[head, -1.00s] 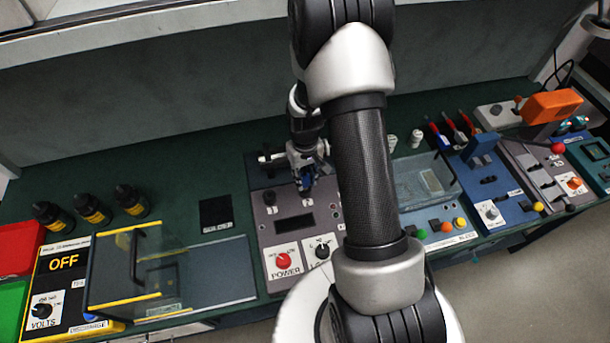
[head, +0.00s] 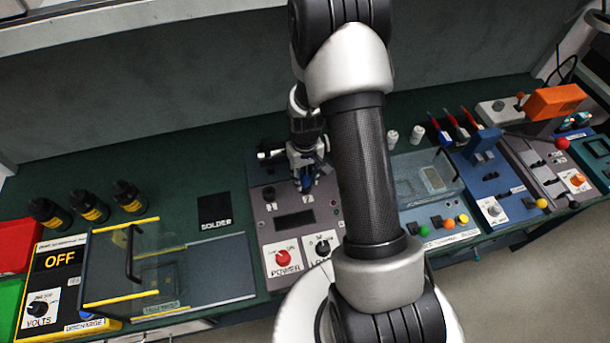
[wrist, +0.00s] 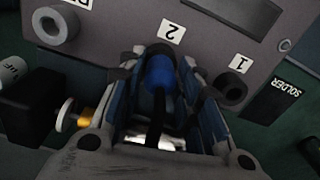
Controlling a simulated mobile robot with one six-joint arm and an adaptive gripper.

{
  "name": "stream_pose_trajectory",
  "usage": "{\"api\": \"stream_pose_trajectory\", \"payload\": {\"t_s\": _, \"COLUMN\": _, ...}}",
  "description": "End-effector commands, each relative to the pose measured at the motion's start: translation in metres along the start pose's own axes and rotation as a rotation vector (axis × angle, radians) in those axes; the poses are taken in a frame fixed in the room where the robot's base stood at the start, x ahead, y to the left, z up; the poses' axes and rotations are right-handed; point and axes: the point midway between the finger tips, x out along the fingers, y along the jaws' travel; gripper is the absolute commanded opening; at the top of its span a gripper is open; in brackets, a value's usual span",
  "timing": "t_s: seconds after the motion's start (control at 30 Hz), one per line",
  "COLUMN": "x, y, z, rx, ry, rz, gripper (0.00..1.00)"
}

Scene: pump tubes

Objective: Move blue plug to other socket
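The blue plug (wrist: 160,73) is at the socket position labelled 2 on the grey POWER panel (head: 262,222). It also shows in the head view (head: 306,184). The plug hides the mouth of socket 2, so I cannot tell how deep it sits. A dark cable runs back from it between my fingers. My gripper (wrist: 163,62) has a finger on each side of the plug, and the fingertips appear to touch it. The socket labelled 1 (wrist: 233,88) is empty, right of the plug in the wrist view and left of it in the head view (head: 269,195).
The POWER panel has a red knob (head: 283,259) and a black knob (head: 322,248) at its front. A black SOLDER pad (head: 214,209) and a clear-lidded box (head: 135,270) lie to the left. A clear-covered blue unit (head: 425,180) stands to the right.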

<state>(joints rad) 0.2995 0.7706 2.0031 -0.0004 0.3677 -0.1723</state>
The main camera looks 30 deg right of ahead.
Motion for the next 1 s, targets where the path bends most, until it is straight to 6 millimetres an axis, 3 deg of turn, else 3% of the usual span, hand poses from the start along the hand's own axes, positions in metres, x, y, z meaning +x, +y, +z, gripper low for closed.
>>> {"api": "stream_pose_trajectory", "payload": {"t_s": 0.2, "x": 0.000, "y": 0.000, "z": 0.000, "rx": 0.000, "ry": 0.000, "rz": 0.000, "gripper": 0.47}}
{"api": "stream_pose_trajectory", "payload": {"t_s": 0.57, "x": -0.005, "y": 0.000, "z": -0.001, "rx": 0.000, "ry": 0.002, "rz": 0.000, "gripper": 0.47}}
{"api": "stream_pose_trajectory", "payload": {"t_s": 0.67, "x": -0.017, "y": 0.000, "z": -0.002, "rx": 0.000, "ry": 0.004, "rz": 0.001, "gripper": 0.47}}
{"api": "stream_pose_trajectory", "payload": {"t_s": 1.0, "x": -0.088, "y": 0.000, "z": -0.001, "rx": 0.000, "ry": 0.005, "rz": 0.001, "gripper": 0.47}}
